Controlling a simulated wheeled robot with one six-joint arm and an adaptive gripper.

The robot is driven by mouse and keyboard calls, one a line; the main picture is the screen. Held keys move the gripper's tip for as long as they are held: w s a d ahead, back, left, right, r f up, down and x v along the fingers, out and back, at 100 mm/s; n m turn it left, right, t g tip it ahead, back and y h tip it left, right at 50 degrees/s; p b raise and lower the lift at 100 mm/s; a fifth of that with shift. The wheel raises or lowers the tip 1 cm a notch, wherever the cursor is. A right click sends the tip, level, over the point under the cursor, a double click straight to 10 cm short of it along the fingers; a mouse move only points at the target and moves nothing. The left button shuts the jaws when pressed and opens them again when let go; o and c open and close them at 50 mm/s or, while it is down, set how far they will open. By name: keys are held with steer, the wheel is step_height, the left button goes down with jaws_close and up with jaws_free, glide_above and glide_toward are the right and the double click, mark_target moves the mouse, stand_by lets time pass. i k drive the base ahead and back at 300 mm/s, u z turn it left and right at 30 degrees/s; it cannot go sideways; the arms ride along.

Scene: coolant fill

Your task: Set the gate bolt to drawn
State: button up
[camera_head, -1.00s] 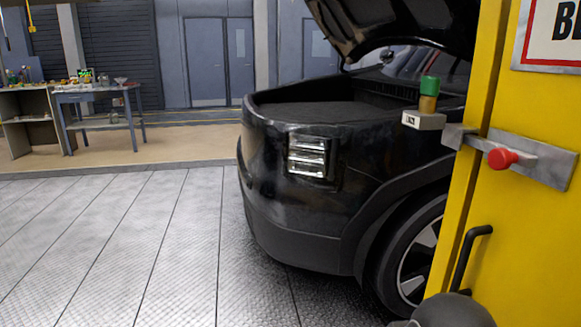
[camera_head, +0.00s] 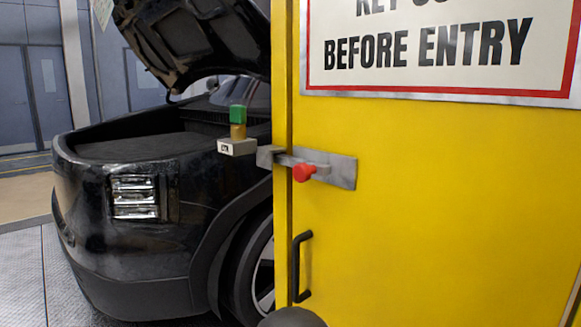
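The gate bolt (camera_head: 335,169) is a grey metal bar with a red knob (camera_head: 304,172), mounted on the yellow gate (camera_head: 430,210). Its left end reaches past the gate's left edge to a grey bracket (camera_head: 267,157). I cannot tell how far the bar enters the bracket. A black pull handle (camera_head: 301,266) is on the gate below the bolt. A dark rounded shape at the bottom edge may be part of my arm. My gripper's fingers do not show.
A black car (camera_head: 130,230) with its hood raised stands left of the gate. A small box with a green-topped piece (camera_head: 238,122) sits by the bracket. A white sign (camera_head: 440,45) with a red border is on the gate. Patterned floor (camera_head: 20,275) is clear at the lower left.

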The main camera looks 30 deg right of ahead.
mark_target(303, 172)
steer(key=z, duration=0.55)
steer(key=k, duration=1.25)
steer(key=u, duration=0.4)
steer(key=i, duration=0.85)
steer(key=u, duration=0.35)
